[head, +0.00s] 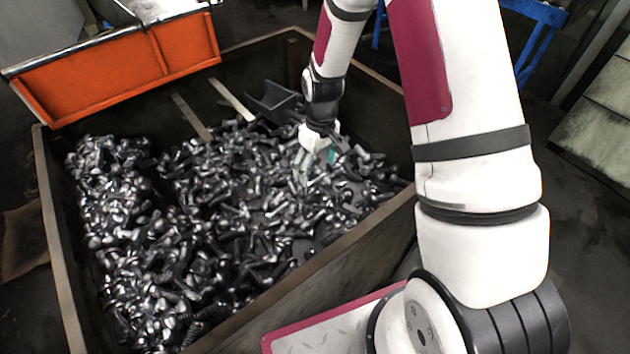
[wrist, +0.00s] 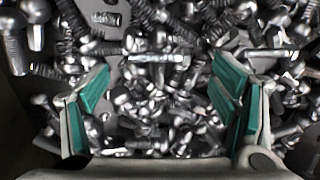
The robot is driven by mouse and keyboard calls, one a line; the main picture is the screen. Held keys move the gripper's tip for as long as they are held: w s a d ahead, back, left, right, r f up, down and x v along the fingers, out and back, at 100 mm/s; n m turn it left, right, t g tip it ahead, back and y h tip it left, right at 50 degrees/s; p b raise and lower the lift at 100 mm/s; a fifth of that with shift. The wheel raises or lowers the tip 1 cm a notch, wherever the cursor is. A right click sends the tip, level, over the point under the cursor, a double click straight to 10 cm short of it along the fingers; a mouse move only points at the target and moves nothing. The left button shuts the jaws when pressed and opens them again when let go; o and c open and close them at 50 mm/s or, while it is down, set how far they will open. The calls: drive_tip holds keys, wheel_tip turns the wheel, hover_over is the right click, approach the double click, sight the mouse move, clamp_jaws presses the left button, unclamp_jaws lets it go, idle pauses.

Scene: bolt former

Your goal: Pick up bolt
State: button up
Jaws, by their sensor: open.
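Many loose metal bolts (head: 215,215) with round heads and threaded shanks lie in a jumbled heap in a large bin. My gripper (head: 318,165) is over the heap's far right part in the head view, pointing down. In the wrist view my gripper (wrist: 160,105) is open, its teal-padded fingers wide apart with bolts showing between them. One bolt (wrist: 155,58) lies crosswise just beyond the space between the fingertips. Nothing is seen held. I cannot tell whether the fingertips touch the bolts.
The bin's dark walls have a raised brown rim (head: 300,275) around the heap. An orange chute (head: 115,65) overhangs the far left corner. A dark angular piece (head: 272,102) and pale strips (head: 232,100) are near the back wall.

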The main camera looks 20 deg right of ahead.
sight(317, 179)
wheel_tip(317, 179, down, 3)
drive_tip(key=shift+f+b, duration=0.15)
drive_tip(key=shift+b, duration=0.15)
drive_tip(key=c, duration=1.4)
